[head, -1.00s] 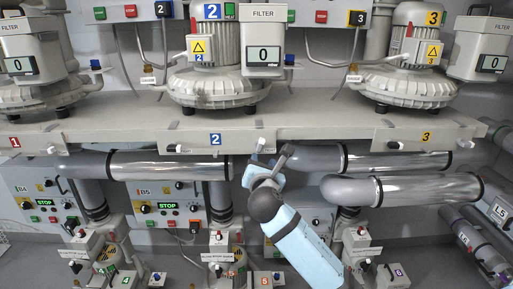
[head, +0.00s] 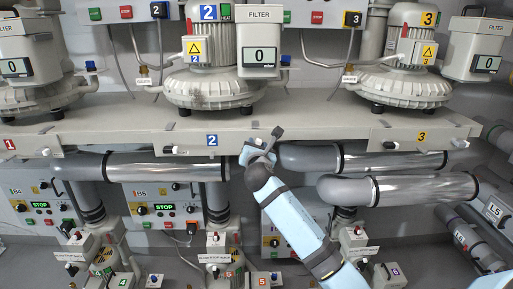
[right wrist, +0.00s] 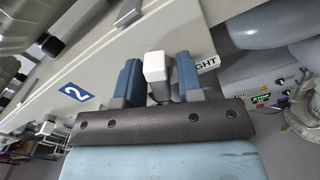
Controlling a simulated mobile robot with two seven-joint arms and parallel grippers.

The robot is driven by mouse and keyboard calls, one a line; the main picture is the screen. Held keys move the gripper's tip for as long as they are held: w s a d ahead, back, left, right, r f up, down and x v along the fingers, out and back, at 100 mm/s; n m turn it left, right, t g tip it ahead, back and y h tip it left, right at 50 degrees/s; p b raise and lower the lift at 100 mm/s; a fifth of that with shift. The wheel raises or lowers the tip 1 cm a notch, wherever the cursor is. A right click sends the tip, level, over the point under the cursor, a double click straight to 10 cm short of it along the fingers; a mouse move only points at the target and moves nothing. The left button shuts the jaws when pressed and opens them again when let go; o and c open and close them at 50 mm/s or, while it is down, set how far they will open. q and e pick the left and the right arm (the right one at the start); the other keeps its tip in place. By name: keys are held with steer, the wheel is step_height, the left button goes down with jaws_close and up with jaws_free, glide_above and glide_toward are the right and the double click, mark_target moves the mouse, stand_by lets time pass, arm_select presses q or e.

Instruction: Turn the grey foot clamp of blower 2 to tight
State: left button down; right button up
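Blower 2 (head: 208,84) stands on the shelf, with a blue "2" plate on the shelf front below it. My right gripper (head: 258,152) is at the right end of that front panel. In the right wrist view, the blue fingers of my right gripper (right wrist: 159,80) stand on both sides of a pale grey block, which looks like the foot clamp (right wrist: 155,67). The left finger is close against it; a narrow gap shows at the right finger. A label ending in "GHT" is partly hidden behind the right finger. My left gripper is not in view.
Blower 3 (head: 403,82) stands to the right on the same shelf (head: 310,112). Shiny pipes (head: 415,188) run below the shelf, right of my arm. Several control boxes and smaller units stand lower down.

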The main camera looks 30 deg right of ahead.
jaws_close()
steer(key=shift+m, duration=0.5)
steer(key=shift+m+p, duration=0.55)
steer(key=shift+m, duration=0.95)
steer(key=m, duration=0.3)
steer(key=m+p, duration=0.1)
steer(key=shift+s+d+f+m, duration=0.1)
steer(key=shift+f+m, duration=0.15)
steer(key=shift+m, duration=0.05)
steer(key=m, duration=0.4)
steer(key=shift+f, duration=0.1)
steer(key=shift+m, duration=0.6)
